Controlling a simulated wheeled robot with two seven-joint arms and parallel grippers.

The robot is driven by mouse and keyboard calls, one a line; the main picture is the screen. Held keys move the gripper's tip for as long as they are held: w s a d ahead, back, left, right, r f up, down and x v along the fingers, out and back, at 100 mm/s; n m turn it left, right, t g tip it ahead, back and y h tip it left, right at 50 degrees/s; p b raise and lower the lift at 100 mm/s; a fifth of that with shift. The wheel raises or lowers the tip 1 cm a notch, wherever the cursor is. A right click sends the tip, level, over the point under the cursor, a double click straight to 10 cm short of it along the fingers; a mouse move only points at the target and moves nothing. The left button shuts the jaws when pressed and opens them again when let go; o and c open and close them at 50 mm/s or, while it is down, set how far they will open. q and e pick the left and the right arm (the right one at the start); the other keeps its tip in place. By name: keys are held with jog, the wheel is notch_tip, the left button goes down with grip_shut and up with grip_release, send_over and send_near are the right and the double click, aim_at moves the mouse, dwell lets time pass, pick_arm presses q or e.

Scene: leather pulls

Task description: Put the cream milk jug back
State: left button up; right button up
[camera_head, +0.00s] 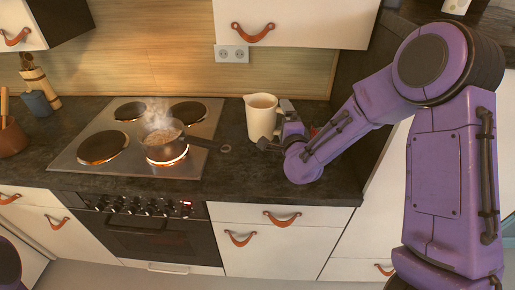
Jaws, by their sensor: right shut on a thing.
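The cream milk jug (261,118) is upright at the counter, right of the stove, with its spout toward the left. Its inside looks light brown. My right gripper (280,130) is at the jug's right side, shut on it; the fingers are partly hidden by the wrist and the jug. I cannot tell whether the jug's base touches the counter. My left gripper is not in view; only a small purple part of mine shows at the lower left edge.
A steaming pan (162,140) stands on a glowing plate of the stove (88,152), its handle pointing right toward the jug. The counter (235,178) in front of the jug is clear.

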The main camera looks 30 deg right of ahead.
notch_tip(320, 180, down, 10)
jog(key=shift+s+d+r+p, duration=0.15)
jog(key=shift+r+p, duration=0.1)
jog(key=shift+p, duration=0.35)
jog(key=shift+f, duration=0.2)
jog(key=shift+r, duration=0.1)
jog(key=o, duration=1)
jog(key=shift+f, duration=0.2)
jog(key=shift+o, duration=0.2)
jog(key=shift+r, duration=0.2)
jog(key=b+v, duration=0.4)
jog(key=v, duration=0.7)
jog(key=shift+s+a+f+b, duration=0.1)
jog(key=shift+s+a+b, duration=0.15)
jog(key=shift+b, duration=0.15)
jog(key=shift+s, duration=0.25)
